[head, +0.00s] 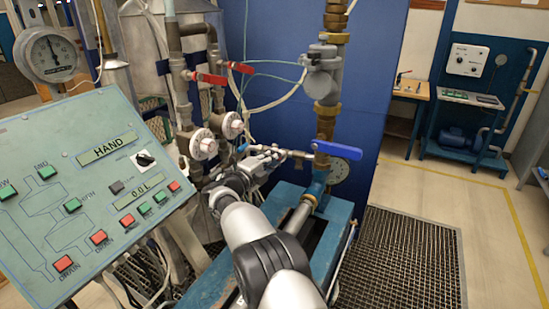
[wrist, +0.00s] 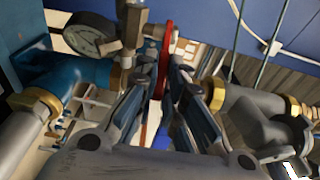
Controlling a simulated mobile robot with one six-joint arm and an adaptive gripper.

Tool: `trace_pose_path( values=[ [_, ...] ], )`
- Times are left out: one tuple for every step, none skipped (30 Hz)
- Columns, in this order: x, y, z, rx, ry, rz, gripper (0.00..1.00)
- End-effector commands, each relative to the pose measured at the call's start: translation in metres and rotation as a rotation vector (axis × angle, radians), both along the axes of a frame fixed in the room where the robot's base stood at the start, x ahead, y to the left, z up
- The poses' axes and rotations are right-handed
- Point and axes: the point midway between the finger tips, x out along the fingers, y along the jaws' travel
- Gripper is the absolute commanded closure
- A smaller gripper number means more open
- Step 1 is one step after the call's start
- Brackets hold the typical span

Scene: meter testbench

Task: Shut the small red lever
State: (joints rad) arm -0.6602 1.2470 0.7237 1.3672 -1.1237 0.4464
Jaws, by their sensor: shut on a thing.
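The small red lever (wrist: 165,58) stands upright in the wrist view, between the two fingers of my gripper (wrist: 162,80). The fingers are shut on it, one on each side, and hide part of its lower length. In the head view, my gripper (head: 272,156) is at the thin side pipe left of the large blue lever (head: 338,150). The small red lever cannot be made out there.
Two other red levers (head: 210,78) (head: 241,67) sit on the pipes above left. A green control panel (head: 88,190) is close on the left. A pressure gauge (wrist: 90,34) is beside the gripped lever. A floor grate (head: 410,260) lies clear at right.

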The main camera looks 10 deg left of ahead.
Motion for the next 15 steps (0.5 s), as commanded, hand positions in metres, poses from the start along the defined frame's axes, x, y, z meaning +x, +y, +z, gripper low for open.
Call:
trace_pose_path(
  values=[
    [0.0,-0.0005,-0.0008,0.0,0.001,-0.001,1.0],
    [0.0,-0.0005,-0.0008,-0.001,0.001,-0.001,1.0],
    [0.0,-0.0005,-0.0008,0.0,0.001,-0.001,1.0],
    [0.0,-0.0007,-0.0008,0.0,0.001,-0.001,1.0],
    [0.0,-0.0007,-0.0007,0.0,0.001,-0.001,1.0],
    [0.0,-0.0007,-0.0007,0.0,0.001,-0.001,0.88],
    [0.0,-0.0007,-0.0007,0.0,0.001,-0.001,0.86],
    [0.0001,-0.0007,-0.0007,0.0,0.001,-0.001,0.84],
    [0.0001,-0.0007,-0.0006,0.0,0.001,-0.001,0.82],
    [0.0001,-0.0007,-0.0005,0.0,0.0,-0.001,0.82],
    [0.0002,-0.0006,-0.0005,0.0,0.0,-0.001,0.82],
    [0.0002,-0.0006,-0.0004,0.0,0.0,-0.001,0.82],
    [0.0002,-0.0006,-0.0004,0.0,0.0,0.0,0.82],
    [0.0001,-0.0005,-0.0003,0.0,0.0,0.0,0.82],
    [0.0001,-0.0005,-0.0002,0.0,0.0,0.0,0.82]
  ],
)
